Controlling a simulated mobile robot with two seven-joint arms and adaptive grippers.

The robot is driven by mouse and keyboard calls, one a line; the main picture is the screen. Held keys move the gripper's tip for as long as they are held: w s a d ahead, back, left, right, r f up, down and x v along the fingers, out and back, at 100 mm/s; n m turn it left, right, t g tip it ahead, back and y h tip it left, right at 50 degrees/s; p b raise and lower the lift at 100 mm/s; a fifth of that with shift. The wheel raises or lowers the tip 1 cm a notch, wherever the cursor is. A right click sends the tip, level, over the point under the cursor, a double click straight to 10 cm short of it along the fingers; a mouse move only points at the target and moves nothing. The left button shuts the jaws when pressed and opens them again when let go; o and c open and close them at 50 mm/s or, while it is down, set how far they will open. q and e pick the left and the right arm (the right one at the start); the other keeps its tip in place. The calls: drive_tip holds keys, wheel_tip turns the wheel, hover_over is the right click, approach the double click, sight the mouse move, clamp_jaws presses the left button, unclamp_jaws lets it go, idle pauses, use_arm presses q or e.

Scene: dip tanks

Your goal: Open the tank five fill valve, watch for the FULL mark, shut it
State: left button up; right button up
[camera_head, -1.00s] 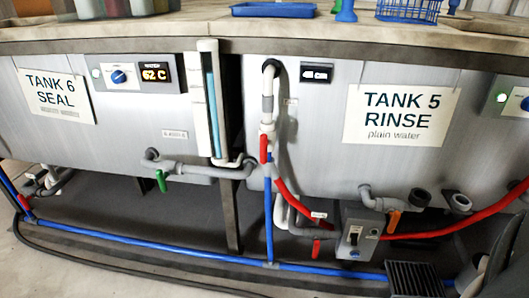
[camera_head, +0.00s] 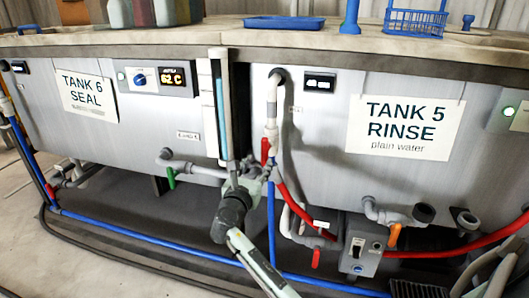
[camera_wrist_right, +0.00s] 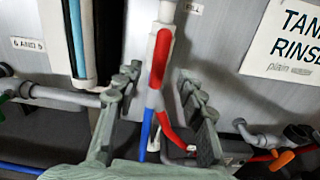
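The tank five fill valve is on a pale vertical pipe with a red lever (camera_head: 265,150) hanging downward, at the left end of the Tank 5 front (camera_head: 310,125). In the right wrist view the lever (camera_wrist_right: 160,57) stands between the fingers. My right gripper (camera_head: 258,170) reaches up from below, fingers open on either side of the lever; contact cannot be told. A tall sight tube (camera_head: 222,100) with a blue column stands left of the valve. No FULL mark is readable. My left gripper is out of view.
A green-handled drain valve (camera_head: 171,178) is left of my gripper. A blue pipe (camera_head: 271,215), a red hose (camera_head: 290,200) and a grey switch box (camera_head: 361,246) crowd below and right. Tank 6 (camera_head: 60,110) is at left.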

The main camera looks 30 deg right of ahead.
sight(264, 151)
drive_tip(key=x, duration=0.7)
drive_tip(key=shift+w+d+r, duration=0.3)
drive_tip(key=shift+r, duration=0.1)
clamp_jaws()
